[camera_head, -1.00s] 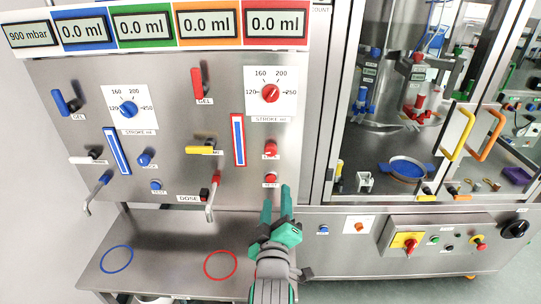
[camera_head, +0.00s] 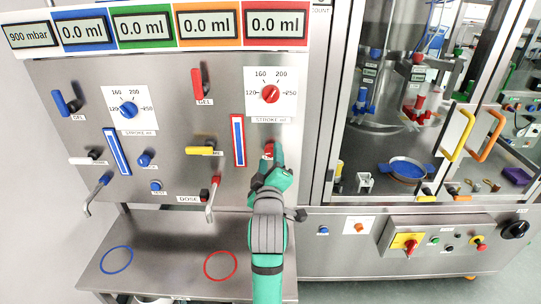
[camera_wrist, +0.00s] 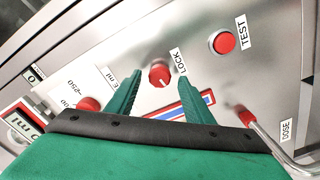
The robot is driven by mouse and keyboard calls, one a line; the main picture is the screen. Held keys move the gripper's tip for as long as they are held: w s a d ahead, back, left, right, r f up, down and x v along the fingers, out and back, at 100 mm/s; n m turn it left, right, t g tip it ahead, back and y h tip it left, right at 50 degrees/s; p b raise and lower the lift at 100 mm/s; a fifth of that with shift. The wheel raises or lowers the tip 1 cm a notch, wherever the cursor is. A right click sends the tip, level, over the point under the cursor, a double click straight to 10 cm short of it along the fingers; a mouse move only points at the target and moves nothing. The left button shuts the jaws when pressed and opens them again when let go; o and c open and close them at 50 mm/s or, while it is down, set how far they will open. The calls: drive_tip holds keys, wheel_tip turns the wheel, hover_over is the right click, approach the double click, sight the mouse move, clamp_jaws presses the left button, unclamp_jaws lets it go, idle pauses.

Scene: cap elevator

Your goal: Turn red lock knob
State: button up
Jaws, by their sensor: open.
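The red lock knob (camera_wrist: 159,75) has a white mark and sits on the steel panel beside the LOCK label. In the wrist view it lies between and just beyond the two green fingers of my gripper (camera_wrist: 155,88). The fingers are open, one on each side, and I cannot tell whether either touches it. In the head view my gripper (camera_head: 268,160) is up at the panel and covers most of the red lock knob (camera_head: 269,148).
A red TEST button (camera_wrist: 222,42) is close by the lock knob.

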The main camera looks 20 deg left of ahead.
drive_tip(key=shift+x, duration=1)
drive_tip(key=c, duration=1)
drive_tip(key=shift+c, duration=0.2)
